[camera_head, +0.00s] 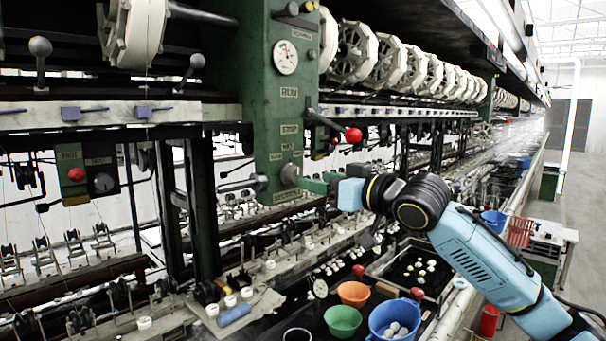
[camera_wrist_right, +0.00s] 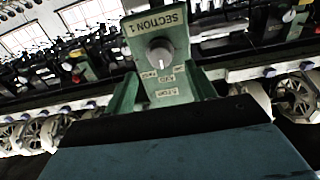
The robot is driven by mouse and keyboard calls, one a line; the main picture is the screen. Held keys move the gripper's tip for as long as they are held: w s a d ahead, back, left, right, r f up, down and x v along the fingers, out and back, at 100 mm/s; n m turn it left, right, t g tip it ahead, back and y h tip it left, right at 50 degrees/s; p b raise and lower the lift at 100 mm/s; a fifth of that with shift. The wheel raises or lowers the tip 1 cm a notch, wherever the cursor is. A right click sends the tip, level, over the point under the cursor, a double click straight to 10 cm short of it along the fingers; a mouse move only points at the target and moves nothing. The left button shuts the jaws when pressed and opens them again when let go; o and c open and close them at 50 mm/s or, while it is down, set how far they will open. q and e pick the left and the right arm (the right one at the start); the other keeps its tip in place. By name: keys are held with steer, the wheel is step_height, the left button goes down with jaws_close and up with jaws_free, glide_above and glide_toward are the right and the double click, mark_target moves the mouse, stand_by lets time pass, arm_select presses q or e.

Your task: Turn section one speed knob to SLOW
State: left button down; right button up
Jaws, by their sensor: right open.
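The section one speed knob is a round grey knob (camera_wrist_right: 160,52) under a SECTION 1 label (camera_wrist_right: 158,22) in the right wrist view. It sits on a green panel, with small labels below it too small to read surely. In the head view the knob (camera_head: 290,174) is low on the green post (camera_head: 290,95). My right gripper (camera_head: 308,185) has green fingers and is just right of the knob. In the right wrist view its fingers (camera_wrist_right: 162,92) are spread, with the knob ahead between them. I cannot tell whether they touch it. My left gripper is out of view.
A red-ball lever (camera_head: 353,135) sticks out of the post above my right gripper. A metal handle (camera_head: 243,184) is left of the knob. Orange (camera_head: 354,293), green (camera_head: 342,320) and blue (camera_head: 394,319) bowls stand below. White reels (camera_head: 390,60) line the top.

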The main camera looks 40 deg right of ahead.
mark_target(298, 177)
steer(key=w+p, duration=0.1)
steer(key=w, duration=0.2)
steer(key=shift+a+r, duration=0.1)
steer(key=shift+r, duration=0.05)
steer(key=shift+w, duration=0.45)
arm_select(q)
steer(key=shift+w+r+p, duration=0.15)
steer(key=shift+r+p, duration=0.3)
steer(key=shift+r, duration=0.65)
arm_select(e)
steer(key=shift+w+a, duration=0.15)
steer(key=shift+w, duration=0.65)
steer(key=c, duration=1)
